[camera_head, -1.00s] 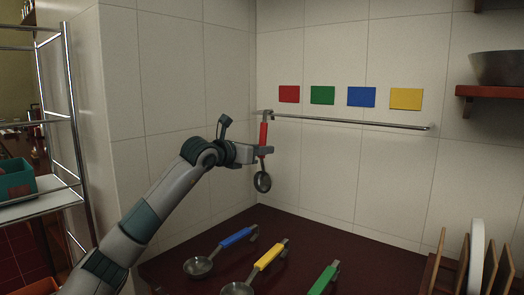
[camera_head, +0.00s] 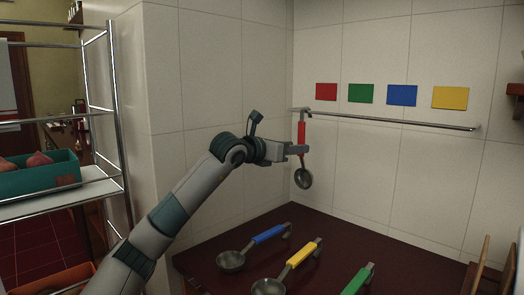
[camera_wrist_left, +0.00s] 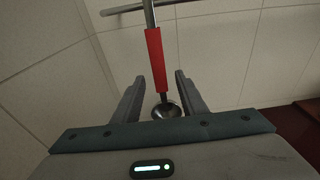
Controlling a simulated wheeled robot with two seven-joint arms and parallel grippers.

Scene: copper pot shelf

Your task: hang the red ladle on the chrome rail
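The red ladle (camera_head: 301,133) hangs upright at the left end of the chrome rail (camera_head: 400,121), its hooked top at the rail's height. Its metal bowl (camera_head: 303,179) points down. My left gripper (camera_head: 301,150) is around the lower part of the red handle. In the left wrist view, the red handle (camera_wrist_left: 155,55) passes between the open fingers (camera_wrist_left: 158,78), with a gap on both sides. The rail (camera_wrist_left: 135,7) runs behind the ladle's upper stem there; the hook's contact is out of that view. My right gripper is not in view.
Red (camera_head: 326,91), green (camera_head: 361,93), blue (camera_head: 402,95) and yellow (camera_head: 450,97) squares are on the wall above the rail. Blue (camera_head: 268,234), yellow (camera_head: 300,253) and green (camera_head: 358,281) ladles lie on the dark counter (camera_head: 225,240). A wire shelf (camera_head: 112,120) stands left. The rail's right part is bare.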

